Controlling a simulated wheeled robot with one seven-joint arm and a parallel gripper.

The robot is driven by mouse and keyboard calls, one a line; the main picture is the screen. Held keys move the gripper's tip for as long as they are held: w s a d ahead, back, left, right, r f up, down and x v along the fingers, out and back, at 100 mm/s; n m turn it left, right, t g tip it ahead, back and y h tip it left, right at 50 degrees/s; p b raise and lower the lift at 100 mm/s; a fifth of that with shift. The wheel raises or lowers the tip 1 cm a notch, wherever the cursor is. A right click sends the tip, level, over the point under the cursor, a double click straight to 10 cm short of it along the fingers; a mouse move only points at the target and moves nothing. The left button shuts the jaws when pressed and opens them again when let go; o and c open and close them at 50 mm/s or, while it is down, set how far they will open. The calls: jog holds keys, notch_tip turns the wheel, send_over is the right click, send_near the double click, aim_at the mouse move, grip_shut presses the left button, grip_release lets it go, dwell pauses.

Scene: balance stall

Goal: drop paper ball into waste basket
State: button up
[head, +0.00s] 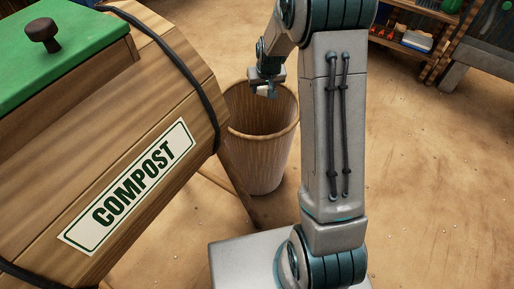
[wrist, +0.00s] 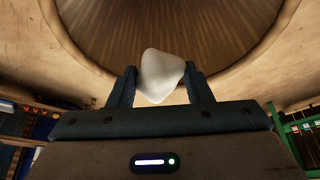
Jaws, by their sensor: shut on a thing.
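The waste basket (head: 262,155) is a brown, round, open-topped bin standing on the floor in the middle of the head view. My gripper (head: 266,91) is over its mouth, near the far rim. In the wrist view, my gripper (wrist: 161,88) is shut on a white paper ball (wrist: 162,73), held between the two dark fingers. The basket's round opening and ribbed inner wall (wrist: 160,25) show beyond the ball in the wrist view. In the head view the ball is too small to make out clearly.
A wooden compost bin (head: 190,85) with a green lid (head: 70,55) stands at the left, close beside the basket. Shelves (head: 405,35) stand at the back right. The sandy floor right of my arm is clear.

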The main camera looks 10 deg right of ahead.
notch_tip(320, 180, down, 6)
jog(key=b, duration=0.4)
jog(key=o, duration=1)
jog(key=p+v, duration=0.4)
jog(key=v, duration=0.9)
jog(key=shift+s+r+p, duration=0.2)
jog(key=shift+r+p, duration=0.1)
